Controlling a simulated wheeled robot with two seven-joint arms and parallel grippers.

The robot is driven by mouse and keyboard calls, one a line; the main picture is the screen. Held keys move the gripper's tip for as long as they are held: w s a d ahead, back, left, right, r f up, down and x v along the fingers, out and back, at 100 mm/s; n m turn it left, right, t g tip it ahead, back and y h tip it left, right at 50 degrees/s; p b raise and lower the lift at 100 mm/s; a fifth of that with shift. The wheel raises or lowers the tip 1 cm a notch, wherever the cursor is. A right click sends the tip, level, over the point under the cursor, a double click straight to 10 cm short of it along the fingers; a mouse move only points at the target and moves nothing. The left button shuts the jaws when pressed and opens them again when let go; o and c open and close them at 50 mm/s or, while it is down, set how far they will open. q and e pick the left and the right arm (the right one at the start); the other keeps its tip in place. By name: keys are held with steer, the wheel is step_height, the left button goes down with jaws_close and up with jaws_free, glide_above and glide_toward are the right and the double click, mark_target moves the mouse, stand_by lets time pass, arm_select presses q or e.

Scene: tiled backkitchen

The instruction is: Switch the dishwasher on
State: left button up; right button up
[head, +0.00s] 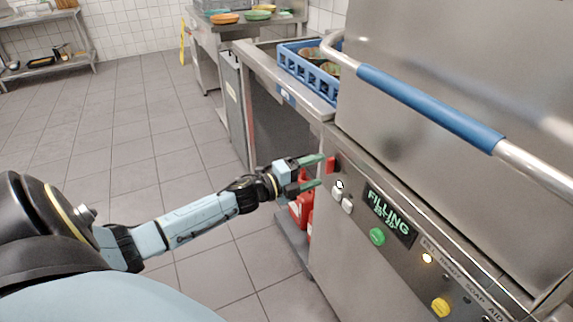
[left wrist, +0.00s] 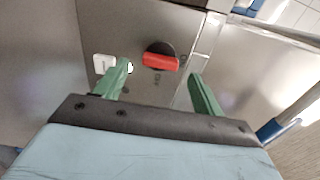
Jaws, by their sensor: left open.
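The dishwasher (head: 340,240) is a steel machine at the right, with a lit green display (head: 389,214) that reads "FILLING". A red switch (head: 332,165) sits at the left end of its panel. In the left wrist view this red switch (left wrist: 160,61) is a red bar on a dark round base, lying between my fingers and beyond their tips. My left gripper (head: 322,171) is open and empty, its green fingers just in front of the switch; it also shows in the left wrist view (left wrist: 160,82). My right gripper is not in view.
White buttons (head: 342,195), a green button (head: 377,236) and a yellow button (head: 440,307) sit on the panel. A blue-gripped handle (head: 430,104) crosses the machine's front. A blue rack (head: 305,75) stands on the counter behind. Red containers (head: 300,209) stand below. Tiled floor at left is clear.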

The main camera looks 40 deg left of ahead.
arm_select(q)
steer(key=p+v, duration=0.1)
steer(key=v, duration=0.8)
steer(key=shift+s, duration=0.4)
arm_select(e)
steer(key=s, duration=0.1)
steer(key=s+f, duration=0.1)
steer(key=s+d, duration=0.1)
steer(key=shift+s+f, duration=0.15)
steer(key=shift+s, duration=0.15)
arm_select(q)
steer(key=shift+a, duration=0.1)
